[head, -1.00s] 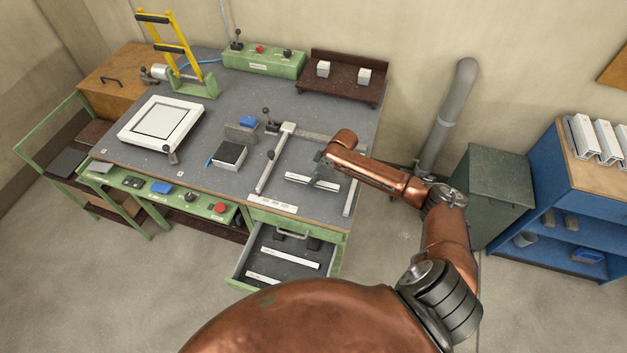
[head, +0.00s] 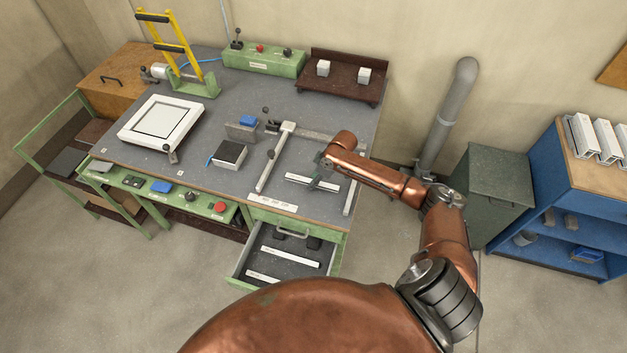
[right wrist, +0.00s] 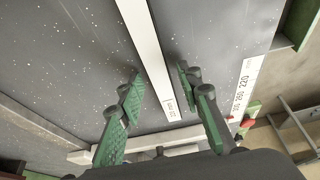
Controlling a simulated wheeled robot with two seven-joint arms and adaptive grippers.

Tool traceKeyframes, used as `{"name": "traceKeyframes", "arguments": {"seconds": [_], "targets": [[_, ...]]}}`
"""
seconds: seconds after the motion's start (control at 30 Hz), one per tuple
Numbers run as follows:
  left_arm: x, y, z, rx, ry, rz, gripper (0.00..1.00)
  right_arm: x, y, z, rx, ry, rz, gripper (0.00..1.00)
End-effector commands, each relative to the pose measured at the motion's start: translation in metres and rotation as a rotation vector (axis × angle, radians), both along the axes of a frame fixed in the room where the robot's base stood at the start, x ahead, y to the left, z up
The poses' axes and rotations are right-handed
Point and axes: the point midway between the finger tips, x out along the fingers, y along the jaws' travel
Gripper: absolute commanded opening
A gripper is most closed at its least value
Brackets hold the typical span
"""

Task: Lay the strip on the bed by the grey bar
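A white strip (head: 299,179) lies flat on the grey bed (head: 322,207) at the bench's right end. In the right wrist view the strip (right wrist: 152,55) runs between my fingers and has a small printed label at its near end. My right gripper (right wrist: 158,80) is open, with its green-padded fingers apart on both sides of the strip and a gap on each side. In the head view my right gripper (head: 318,184) is over the strip's middle and partly hides it. A grey bar (head: 318,135) crosses behind the strip, apart from it; it also shows in the right wrist view (right wrist: 42,126). My left gripper is not in view.
A pale rail (head: 272,162) stands left of the strip, another (head: 350,198) right. A printed scale (head: 277,202) lies near the front edge. Below, an open drawer (head: 239,272) holds white strips. A black-topped block (head: 229,154) and a white frame (head: 140,112) stand further left.

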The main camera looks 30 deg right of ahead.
Motion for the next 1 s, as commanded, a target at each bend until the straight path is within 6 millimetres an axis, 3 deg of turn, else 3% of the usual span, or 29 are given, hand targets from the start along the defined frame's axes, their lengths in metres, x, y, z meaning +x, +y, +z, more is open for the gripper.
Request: {"name": "traceKeyframes", "arguments": {"seconds": [0.17,0.6,0.8,1.0], "targets": [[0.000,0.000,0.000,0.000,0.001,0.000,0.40,-0.004,-0.006,0.020,-0.001,-0.004,0.001,0.33],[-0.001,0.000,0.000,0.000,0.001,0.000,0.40,-0.030,-0.026,0.097,-0.001,-0.001,0.000,0.33],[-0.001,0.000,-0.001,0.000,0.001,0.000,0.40,-0.035,-0.029,0.111,0.001,0.001,0.000,0.33],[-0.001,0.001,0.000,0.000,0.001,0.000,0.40,-0.035,-0.029,0.112,0.001,0.001,0.000,0.33]]}}
